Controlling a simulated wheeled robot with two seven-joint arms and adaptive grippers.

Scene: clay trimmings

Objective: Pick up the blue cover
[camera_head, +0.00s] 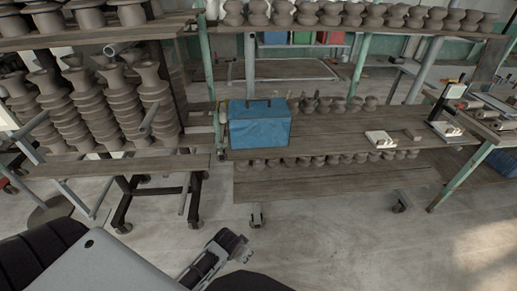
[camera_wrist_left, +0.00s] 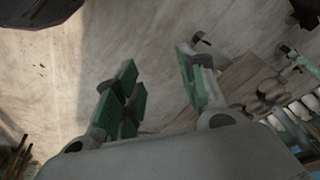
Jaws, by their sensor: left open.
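A blue box-like cover (camera_head: 259,126) with a dark handle on top stands at the left end of the middle wooden shelf in the head view. My left gripper (camera_head: 230,247) is low in the head view, over the floor in front of the shelf, well apart from the blue cover. In the left wrist view my left gripper (camera_wrist_left: 158,85) shows two fingers with green pads, spread apart with nothing between them. The blue cover cannot be made out in the wrist view. My right gripper is not in view.
Stacked clay pots (camera_head: 155,95) fill the rack on the left. More pots (camera_head: 340,14) line the top shelf. Small pots and white blocks (camera_head: 380,139) sit on the shelf right of the cover. The concrete floor (camera_head: 330,240) in front is clear.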

